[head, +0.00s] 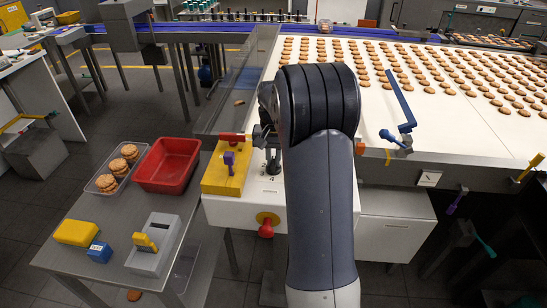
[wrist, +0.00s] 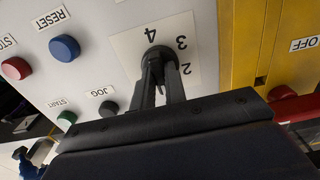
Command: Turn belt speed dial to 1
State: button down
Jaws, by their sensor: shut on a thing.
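The belt speed dial (wrist: 160,55) is a dark round knob on a white plate (wrist: 128,45) of the control panel. The numerals 4, 3 and 2 show around it, turned over in the wrist view; a 1 is not visible. My gripper (wrist: 160,72) is shut on the dial, with one dark finger on each side. The fingers hide part of the knob, and I cannot tell which number it points to. In the head view my gripper (head: 272,168) is low over the panel (head: 230,211), and my arm covers the panel's right part.
Beside the dial are RESET (wrist: 64,48), a red button (wrist: 16,68), START (wrist: 67,118) and JOG (wrist: 109,107) buttons. A yellow switch box (head: 222,185) with a red handle (head: 232,137) is close on the left. The biscuit belt (head: 380,128) lies beyond. A red bin (head: 167,165) stands on the left table.

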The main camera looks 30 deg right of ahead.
aim_at(274, 160)
dwell(0.3)
jog(key=c, duration=1.4)
grip_release()
jog(key=shift+c, duration=0.2)
jog(key=shift+r, duration=0.15)
notch_tip(274, 160, up, 11)
jog(key=shift+f+b, duration=0.2)
jog(key=shift+b, duration=0.1)
